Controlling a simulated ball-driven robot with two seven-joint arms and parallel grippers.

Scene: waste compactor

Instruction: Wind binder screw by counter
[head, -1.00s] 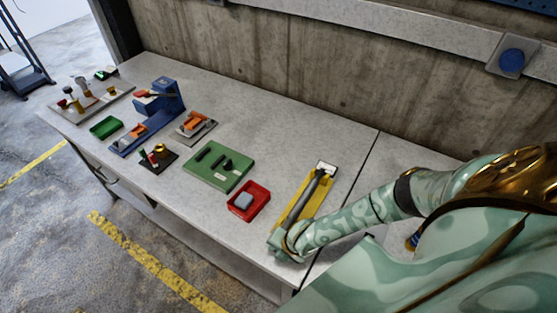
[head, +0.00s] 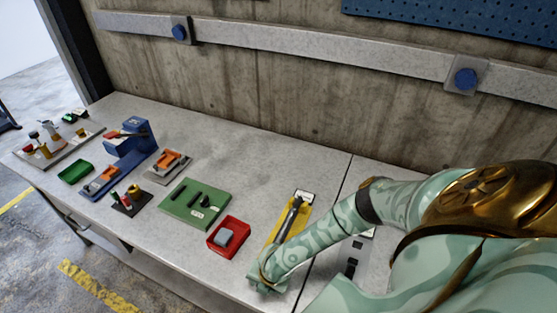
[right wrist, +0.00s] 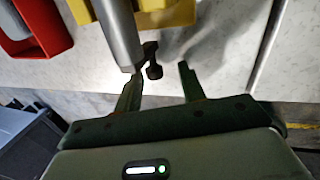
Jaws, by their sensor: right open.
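A yellow holder (head: 273,237) carries a long grey bar (head: 290,217), with a white and dark plate (head: 304,197) at its far end. The plate is too small to read; I cannot tell whether it is the counter. In the right wrist view the grey bar (right wrist: 118,32) points toward my fingers, with a dark knobbed crank-like piece (right wrist: 152,62) beside its near end, perhaps the binder screw's handle. My right gripper (right wrist: 160,80) is open, its fingers just short of that piece with nothing held. In the head view my right gripper (head: 266,279) is at the bench's front edge. My left gripper is out of view.
A red tray (head: 213,240) with a grey block (head: 226,237) stands just left of the yellow holder. A green board (head: 180,208) and a blue device (head: 128,152) are further left. A seam (head: 334,205) crosses the bench to the right. The rear bench is clear.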

